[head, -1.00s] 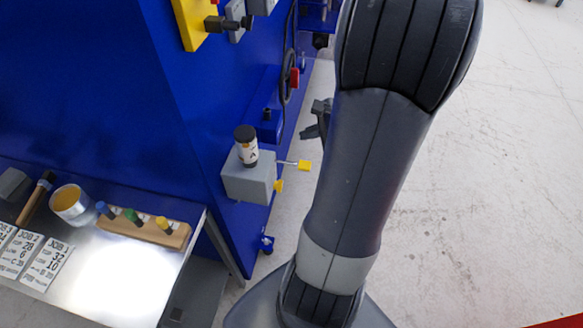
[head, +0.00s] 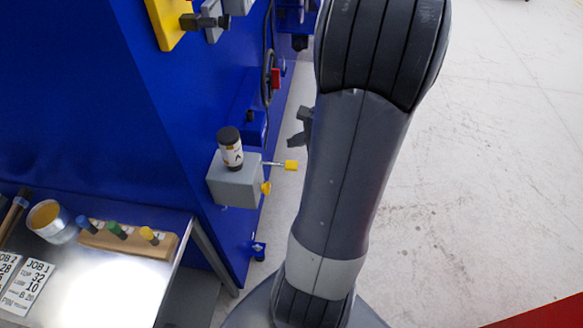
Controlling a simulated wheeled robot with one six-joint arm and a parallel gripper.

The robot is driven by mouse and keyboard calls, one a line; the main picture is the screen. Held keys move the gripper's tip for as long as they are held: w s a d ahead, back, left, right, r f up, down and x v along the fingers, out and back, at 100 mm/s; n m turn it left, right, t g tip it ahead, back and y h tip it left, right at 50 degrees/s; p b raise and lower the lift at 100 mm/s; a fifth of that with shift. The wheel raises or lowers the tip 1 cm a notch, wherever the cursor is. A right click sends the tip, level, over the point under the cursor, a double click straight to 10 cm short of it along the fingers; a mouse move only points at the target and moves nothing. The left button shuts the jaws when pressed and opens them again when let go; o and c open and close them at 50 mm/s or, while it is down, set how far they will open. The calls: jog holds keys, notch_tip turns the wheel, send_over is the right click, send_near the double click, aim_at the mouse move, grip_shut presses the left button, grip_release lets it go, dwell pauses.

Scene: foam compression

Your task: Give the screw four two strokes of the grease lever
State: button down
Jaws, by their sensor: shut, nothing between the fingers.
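A grey grease pump box (head: 234,184) is fixed low on the side of the blue machine. A black-capped cartridge (head: 230,150) with a white label marked A stands upright on it. A thin lever with a yellow tip (head: 291,165) sticks out to the right of the box. A second yellow knob (head: 266,188) sits lower on its right side. My gripper (head: 298,138) shows only in part as a dark shape at the left edge of my arm, above and just right of the lever tip, apart from it in the picture. It is shut and empty.
A metal table (head: 120,285) at lower left holds a cup (head: 48,219), a wooden block (head: 127,241) with several coloured pegs, and job cards (head: 30,280). A red handle (head: 275,78) is on the machine above the pump. Open floor (head: 480,180) lies right.

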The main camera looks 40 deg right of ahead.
aim_at(294, 165)
jog(key=shift+f+b, duration=1.9)
jog(key=shift+f, duration=0.85)
jog(key=shift+f, duration=0.1)
jog(key=shift+f+b, duration=0.3)
jog(key=shift+b, duration=0.15)
jog(key=shift+f+b, duration=1.25)
jog(key=shift+f, duration=0.1)
dwell(0.7)
jog(key=shift+r, duration=0.15)
dwell(0.4)
jog(key=shift+r+p, duration=1.35)
jog(key=shift+r, duration=0.3)
jog(key=shift+r, duration=0.1)
jog(key=shift+r+p, duration=2)
jog(key=shift+r, duration=0.4)
